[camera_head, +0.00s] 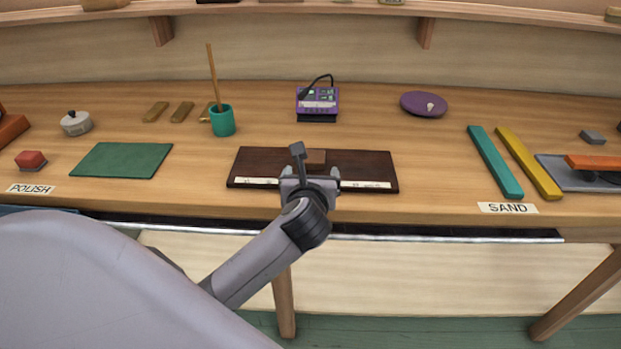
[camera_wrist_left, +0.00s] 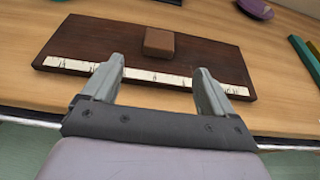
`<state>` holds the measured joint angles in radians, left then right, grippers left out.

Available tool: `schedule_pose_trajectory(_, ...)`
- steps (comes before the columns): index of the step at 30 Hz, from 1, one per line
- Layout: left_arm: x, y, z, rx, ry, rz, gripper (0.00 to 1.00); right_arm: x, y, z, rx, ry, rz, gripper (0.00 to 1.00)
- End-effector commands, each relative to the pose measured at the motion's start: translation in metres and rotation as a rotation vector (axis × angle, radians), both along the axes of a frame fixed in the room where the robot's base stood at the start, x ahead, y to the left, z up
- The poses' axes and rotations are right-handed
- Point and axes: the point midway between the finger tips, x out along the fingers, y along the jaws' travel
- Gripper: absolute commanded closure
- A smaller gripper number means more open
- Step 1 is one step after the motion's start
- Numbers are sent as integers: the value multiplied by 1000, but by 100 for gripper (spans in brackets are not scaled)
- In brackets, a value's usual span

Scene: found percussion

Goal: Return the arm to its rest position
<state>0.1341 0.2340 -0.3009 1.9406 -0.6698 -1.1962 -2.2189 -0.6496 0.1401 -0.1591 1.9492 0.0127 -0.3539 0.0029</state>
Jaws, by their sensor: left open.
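My left gripper (camera_head: 310,178) reaches in from the lower left to the front edge of the workbench. Its two grey fingers (camera_wrist_left: 160,82) are apart with nothing between them in the left wrist view. Beyond the fingertips lies a dark brown board (camera_head: 262,163) with a white marked strip along its front. A small brown block (camera_head: 316,157) rests on the board; it also shows clear of the fingers in the left wrist view (camera_wrist_left: 159,42). I cannot tell whether the fingers touch the board. My right gripper is not in view.
A green mat (camera_head: 122,160) and teal cup (camera_head: 222,121) with a stick stand left. A purple device (camera_head: 317,104) and purple disc (camera_head: 423,104) are behind. Teal (camera_head: 495,162) and yellow (camera_head: 528,162) bars lie right. A shelf (camera_head: 300,9) runs above the bench.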

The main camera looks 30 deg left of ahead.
Motion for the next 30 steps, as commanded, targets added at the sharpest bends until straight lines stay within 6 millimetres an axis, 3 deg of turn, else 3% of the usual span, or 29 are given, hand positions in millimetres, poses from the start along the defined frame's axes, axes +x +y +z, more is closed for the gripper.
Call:
schedule_pose_trajectory(21,-2,0,-2,-21,-2,6,13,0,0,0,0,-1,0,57)
schedule_pose_trajectory(26,-21,-4,-21,-220,-28,76,13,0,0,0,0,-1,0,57)
schedule_pose_trajectory(30,-53,-12,-48,-527,-68,210,13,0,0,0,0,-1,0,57)
